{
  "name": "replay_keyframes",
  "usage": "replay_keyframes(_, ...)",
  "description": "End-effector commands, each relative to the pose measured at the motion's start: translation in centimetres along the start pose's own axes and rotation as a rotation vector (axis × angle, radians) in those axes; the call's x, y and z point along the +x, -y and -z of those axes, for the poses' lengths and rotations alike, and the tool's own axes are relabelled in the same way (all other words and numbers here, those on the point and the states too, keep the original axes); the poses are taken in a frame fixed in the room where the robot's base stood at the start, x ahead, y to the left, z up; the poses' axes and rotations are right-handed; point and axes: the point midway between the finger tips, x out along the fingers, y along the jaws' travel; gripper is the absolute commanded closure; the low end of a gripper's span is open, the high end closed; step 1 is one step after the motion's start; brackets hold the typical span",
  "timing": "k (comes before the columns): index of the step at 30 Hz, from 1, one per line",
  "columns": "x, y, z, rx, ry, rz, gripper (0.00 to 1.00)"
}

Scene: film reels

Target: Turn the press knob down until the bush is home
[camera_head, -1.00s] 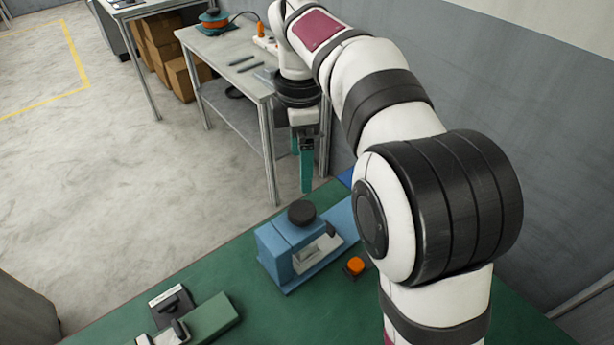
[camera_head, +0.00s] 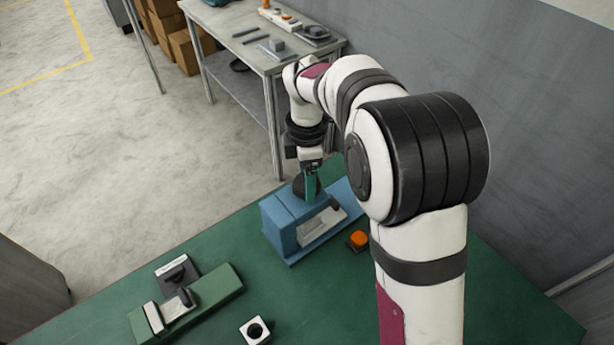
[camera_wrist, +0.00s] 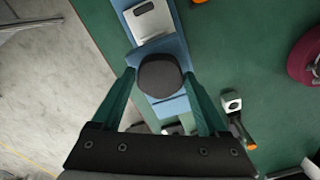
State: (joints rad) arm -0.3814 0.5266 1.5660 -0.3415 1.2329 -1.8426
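The blue press (camera_head: 283,232) stands on the green bench with its black round knob (camera_wrist: 160,76) on top. A silver part (camera_head: 320,226) sits in the press's opening; it also shows in the wrist view (camera_wrist: 150,20). My gripper (camera_head: 310,192) points down over the knob. In the wrist view its teal fingertips (camera_wrist: 160,78) lie on either side of the knob, with a thin gap seeming to show on each side. The gripper is open. I cannot make out the bush inside the press or how deep it sits.
An orange button (camera_head: 358,238) is on the bench right of the press. A green fixture (camera_head: 215,295) with silver and black parts lies to the left. A white block with a hole (camera_head: 255,330) is at the front. A grey side table (camera_head: 225,45) stands behind.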

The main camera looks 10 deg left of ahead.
Motion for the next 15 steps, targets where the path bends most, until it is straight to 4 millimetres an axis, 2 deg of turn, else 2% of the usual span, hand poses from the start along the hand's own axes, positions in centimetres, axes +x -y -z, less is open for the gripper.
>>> replay_keyframes(1, -0.02, 0.00, 0.00, 0.000, 0.000, 0.000, 0.34)
replay_keyframes(9, -0.04, -0.01, 0.00, 0.000, 0.000, 0.000, 0.83)
replay_keyframes(15, -0.05, -0.01, 0.00, 0.013, 0.000, 0.000, 0.85)
